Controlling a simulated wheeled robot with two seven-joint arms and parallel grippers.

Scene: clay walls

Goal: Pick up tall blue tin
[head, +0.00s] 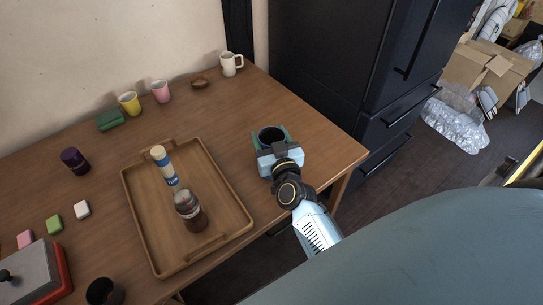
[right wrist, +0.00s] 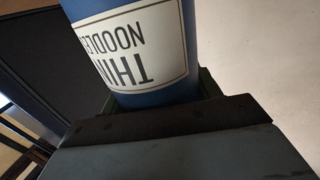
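The tall blue tin shows large in the right wrist view (right wrist: 178,85), with a cream label reading "THIN NOODLES" upside down. In the head view I see its dark round top (head: 271,134) near the table's right end; its lower body is hidden by my gripper. My right gripper (head: 272,142) has its green fingers on either side of the tin, with no clear gap, and looks shut on it. In the right wrist view the tin stands between the fingers, just beyond the dark palm edge. Whether its base touches the table is hidden. My left gripper is not in view.
A wooden tray (head: 235,222) holds a white-and-blue bottle (head: 163,165) and a jar (head: 190,212). A white mug (head: 231,64), small brown bowl (head: 200,83), pink cup (head: 160,91) and yellow cup (head: 130,104) line the back. A dark fridge (head: 325,60) stands beyond the table's right end.

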